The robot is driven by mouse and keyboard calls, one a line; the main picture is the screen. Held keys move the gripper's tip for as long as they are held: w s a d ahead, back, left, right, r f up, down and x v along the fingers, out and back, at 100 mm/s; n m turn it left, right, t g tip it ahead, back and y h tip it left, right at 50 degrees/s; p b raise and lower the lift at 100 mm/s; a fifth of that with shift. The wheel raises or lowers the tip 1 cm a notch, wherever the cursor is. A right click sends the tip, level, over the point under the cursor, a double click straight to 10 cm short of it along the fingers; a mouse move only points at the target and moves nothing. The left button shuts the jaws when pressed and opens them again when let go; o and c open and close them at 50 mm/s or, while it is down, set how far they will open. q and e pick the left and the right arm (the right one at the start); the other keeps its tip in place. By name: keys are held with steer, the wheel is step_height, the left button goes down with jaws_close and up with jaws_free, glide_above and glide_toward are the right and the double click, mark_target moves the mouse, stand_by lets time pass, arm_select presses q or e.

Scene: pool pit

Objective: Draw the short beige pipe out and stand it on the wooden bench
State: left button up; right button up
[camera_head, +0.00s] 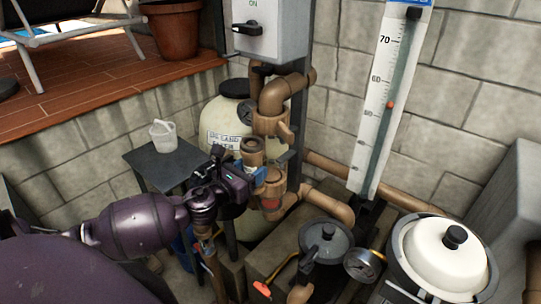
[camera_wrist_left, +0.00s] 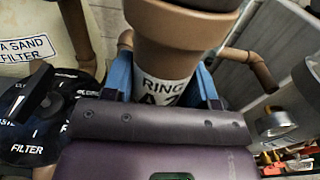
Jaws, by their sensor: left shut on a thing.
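A short beige-brown pipe piece (camera_head: 253,156) with a wider collar and a white label shows in the head view at the pump pipework. In the left wrist view the pipe (camera_wrist_left: 172,50) fills the top middle; its label reads "RING A…" and is partly hidden. My left gripper (camera_head: 262,180) is shut on this pipe, with blue fingers on either side of it. I cannot tell whether the pipe's lower end is free of the fittings below. A small dark bench or table (camera_head: 178,163) stands left of the gripper; its material is unclear. My right gripper is not in view.
A white jug (camera_head: 162,134) stands on the dark table. A sand filter tank (camera_head: 222,118) is behind the gripper. Fixed brown pipes (camera_head: 285,95) and a grey post crowd its right.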

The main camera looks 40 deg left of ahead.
arm_select(q)
steer(key=s, duration=0.7)
steer(key=shift+a, duration=0.25)
stand_by(1.1)
steer(key=shift+r, duration=0.1)
